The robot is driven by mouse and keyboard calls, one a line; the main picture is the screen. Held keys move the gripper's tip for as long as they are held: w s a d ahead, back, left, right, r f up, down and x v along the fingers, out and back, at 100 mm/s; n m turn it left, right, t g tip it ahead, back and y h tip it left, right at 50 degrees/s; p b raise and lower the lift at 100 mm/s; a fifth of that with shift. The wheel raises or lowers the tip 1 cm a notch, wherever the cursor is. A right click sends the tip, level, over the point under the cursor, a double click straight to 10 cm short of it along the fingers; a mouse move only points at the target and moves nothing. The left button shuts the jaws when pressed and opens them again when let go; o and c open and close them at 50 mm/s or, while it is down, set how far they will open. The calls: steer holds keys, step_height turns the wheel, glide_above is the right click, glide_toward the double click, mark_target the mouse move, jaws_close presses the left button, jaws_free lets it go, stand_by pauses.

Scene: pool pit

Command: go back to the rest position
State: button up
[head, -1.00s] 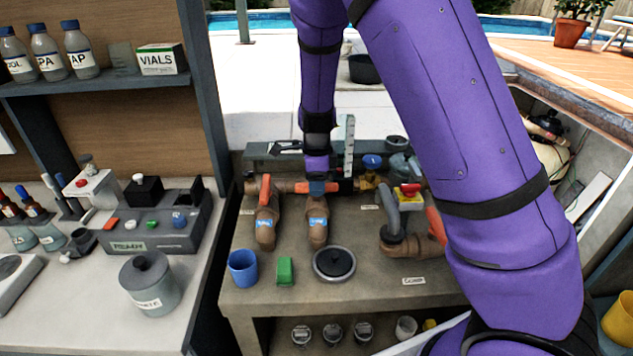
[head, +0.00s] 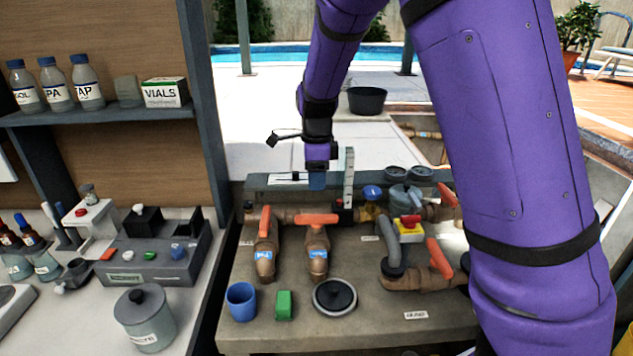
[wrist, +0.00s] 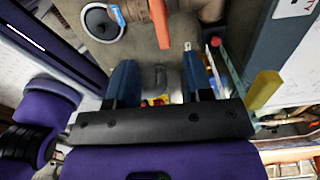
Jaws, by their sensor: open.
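My gripper (head: 317,180) hangs above the back of the grey bench (head: 370,305), behind the pipe valves, at the end of my purple arm. In the wrist view, its two blue fingers (wrist: 156,85) are apart with nothing held between them. The left valve with an orange handle (head: 265,222) has its handle pointing along its pipe toward the front. The middle valve's orange handle (head: 317,219) lies crosswise. My gripper appears apart from both handles.
A blue cup (head: 241,301), a green block (head: 284,305) and a round dark-lidded item (head: 334,296) stand at the bench front. A clear upright gauge (head: 349,178) is close to the right of my gripper. A shelf post (head: 205,120) rises on the left.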

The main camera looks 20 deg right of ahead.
stand_by(0.3)
steer(key=s+d+r+n+t+y, duration=0.1)
steer(key=s+d+r+n, duration=0.2)
steer(key=s+r+n, duration=0.35)
steer(key=s+d+r+n+t+y, duration=0.1)
steer(key=s+d+r+n, duration=0.1)
steer(key=s+r+n, duration=0.45)
steer(key=s+r+n+t+h, duration=0.1)
steer(key=s+n, duration=0.3)
steer(key=s, duration=0.4)
steer(key=s+d+r+n+t+h, duration=0.1)
steer(key=s+r+n+t, duration=0.1)
steer(key=s, duration=0.7)
steer(key=r+n, duration=0.1)
steer(key=n, duration=0.1)
steer(key=shift+s+d+n, duration=0.15)
steer(key=shift+d+n, duration=0.1)
steer(key=shift+n, duration=0.15)
